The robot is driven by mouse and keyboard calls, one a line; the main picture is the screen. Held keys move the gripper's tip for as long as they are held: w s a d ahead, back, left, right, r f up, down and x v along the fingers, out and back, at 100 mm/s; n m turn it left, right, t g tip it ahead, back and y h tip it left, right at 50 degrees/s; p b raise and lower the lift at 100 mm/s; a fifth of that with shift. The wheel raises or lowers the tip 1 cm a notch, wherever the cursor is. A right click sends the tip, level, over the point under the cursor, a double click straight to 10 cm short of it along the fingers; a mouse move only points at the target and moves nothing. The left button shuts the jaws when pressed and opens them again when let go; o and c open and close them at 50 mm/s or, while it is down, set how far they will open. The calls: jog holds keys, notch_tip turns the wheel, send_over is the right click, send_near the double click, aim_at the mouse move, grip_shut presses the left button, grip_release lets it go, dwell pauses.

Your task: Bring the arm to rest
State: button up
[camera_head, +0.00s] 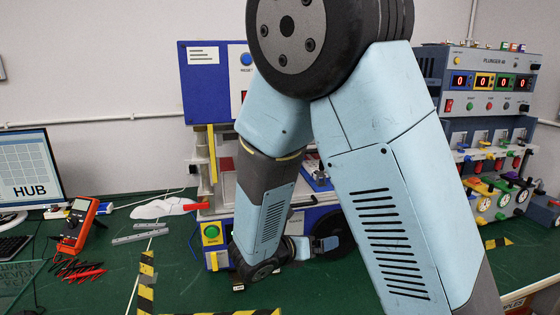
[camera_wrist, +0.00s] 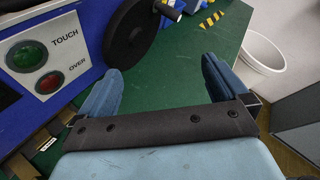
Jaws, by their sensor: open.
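My gripper (camera_wrist: 160,88) is open in the wrist view, its two blue fingers spread apart with nothing between them. Green table top shows below and beyond the fingers. The left finger is close to the front of a blue machine (camera_wrist: 60,20), which carries a green TOUCH button (camera_wrist: 27,56) and a red OVER button (camera_wrist: 50,82). I cannot tell whether the finger touches it. In the head view my arm is folded in front of the blue machine (camera_head: 196,85) and hides much of it. My wrist is low over the table there.
A black disc (camera_wrist: 135,38) sticks out from the machine just beyond the fingers. A white bin (camera_wrist: 262,50) stands off the table edge. In the head view, a plunger station (camera_head: 470,70) is at right; a red multimeter (camera_head: 76,225) and monitor (camera_head: 25,170) are at left.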

jog(key=s+d+r+m+g+y, duration=0.2)
jog(key=s+d+r+m+g, duration=0.2)
jog(key=d+m, duration=0.4)
jog(key=s+d+r+m+g+y, duration=0.2)
jog(key=s+d+r+m+g, duration=0.3)
jog(key=m, duration=0.4)
jog(key=s+d+r+m+t+y, duration=0.1)
jog(key=s+r+m+t+y, duration=0.4)
jog(key=s+r+m, duration=0.4)
jog(key=shift+s+d+r+m+y, duration=0.35)
jog(key=shift+r+m+y, duration=0.4)
jog(key=shift+m, duration=1.95)
